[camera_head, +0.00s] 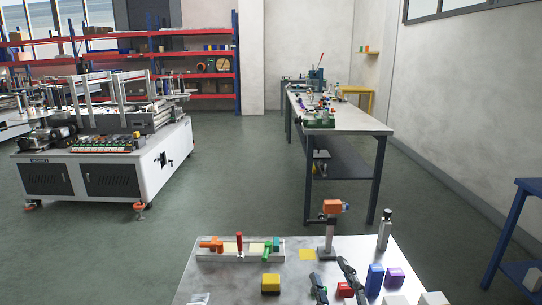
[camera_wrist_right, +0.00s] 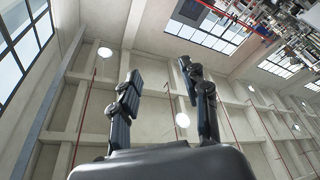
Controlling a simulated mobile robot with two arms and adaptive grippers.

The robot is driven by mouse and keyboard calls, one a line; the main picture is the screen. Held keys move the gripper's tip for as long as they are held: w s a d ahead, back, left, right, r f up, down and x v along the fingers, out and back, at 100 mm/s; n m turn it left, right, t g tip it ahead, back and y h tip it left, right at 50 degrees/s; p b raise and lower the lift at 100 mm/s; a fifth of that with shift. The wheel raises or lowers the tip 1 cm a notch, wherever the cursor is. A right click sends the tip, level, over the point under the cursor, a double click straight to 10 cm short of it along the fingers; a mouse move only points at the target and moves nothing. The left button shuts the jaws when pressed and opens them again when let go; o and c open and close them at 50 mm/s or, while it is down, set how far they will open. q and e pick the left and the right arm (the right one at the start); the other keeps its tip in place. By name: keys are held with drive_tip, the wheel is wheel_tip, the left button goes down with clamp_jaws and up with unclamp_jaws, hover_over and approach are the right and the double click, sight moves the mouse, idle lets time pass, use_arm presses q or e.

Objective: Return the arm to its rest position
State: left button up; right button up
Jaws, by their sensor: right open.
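My right gripper (camera_head: 334,277) shows at the bottom of the head view, its two black fingers spread apart over the near metal table (camera_head: 225,280). In the right wrist view the same gripper (camera_wrist_right: 160,72) is open, with nothing between its fingers. My left gripper is in neither view.
The near table carries a tray (camera_head: 210,256) with colored tools, a yellow block (camera_head: 271,283), a stand with an orange head (camera_head: 331,208), a silver bottle (camera_head: 384,232) and a blue block (camera_head: 374,280). A white machine (camera_head: 170,165) stands left. Floor between is clear.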

drive_tip(key=s+d+f+m+g+h, duration=0.1)
drive_tip(key=d+f+m+g+h, duration=0.15)
drive_tip(key=f, duration=0.35)
drive_tip(key=s+d+f+m+g+h, duration=0.2)
drive_tip(key=d+f+m+g, duration=0.15)
drive_tip(key=f, duration=0.25)
drive_tip(key=s+d+f+m+g, duration=0.3)
drive_tip(key=s+f+g, duration=0.8)
drive_tip(key=s+f, duration=0.85)
wheel_tip(320, 180, down, 24)
drive_tip(key=s+r+g+p, duration=0.1)
drive_tip(key=s, duration=0.2)
drive_tip(key=s+d+f+g+p, duration=0.1)
drive_tip(key=s+d+f, duration=0.2)
drive_tip(key=s+f, duration=1.1)
drive_tip(key=shift+s+d+f+n, duration=0.15)
drive_tip(key=shift+s+f+n, duration=0.2)
drive_tip(key=shift+s, duration=0.75)
